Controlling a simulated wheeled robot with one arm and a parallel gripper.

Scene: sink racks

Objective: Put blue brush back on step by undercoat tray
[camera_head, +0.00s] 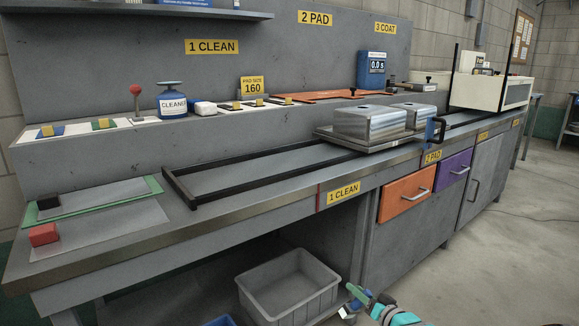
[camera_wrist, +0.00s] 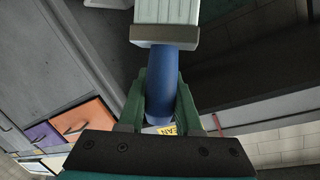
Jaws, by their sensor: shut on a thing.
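The blue brush (camera_wrist: 172,85) is in my gripper (camera_wrist: 165,105), its blue handle between the two green fingers. Its pale, ribbed head (camera_wrist: 167,12) points away from the palm, toward the top of the wrist view. In the head view my gripper (camera_head: 356,300) is low at the bottom, in front of the bench and below its worktop. The grey raised step (camera_head: 225,130) runs along the back of the bench. A flat orange tray or mat (camera_head: 322,96) lies on it below the 2 PAD sign. I cannot tell which item is the undercoat tray.
Two silver boxes (camera_head: 370,122) stand on a plate on the black rail frame (camera_head: 250,183) on the worktop. A blue counter box (camera_head: 371,68) and a cleaner bottle (camera_head: 172,103) stand on the step. A grey bin (camera_head: 288,288) is below the bench. Floor is clear at right.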

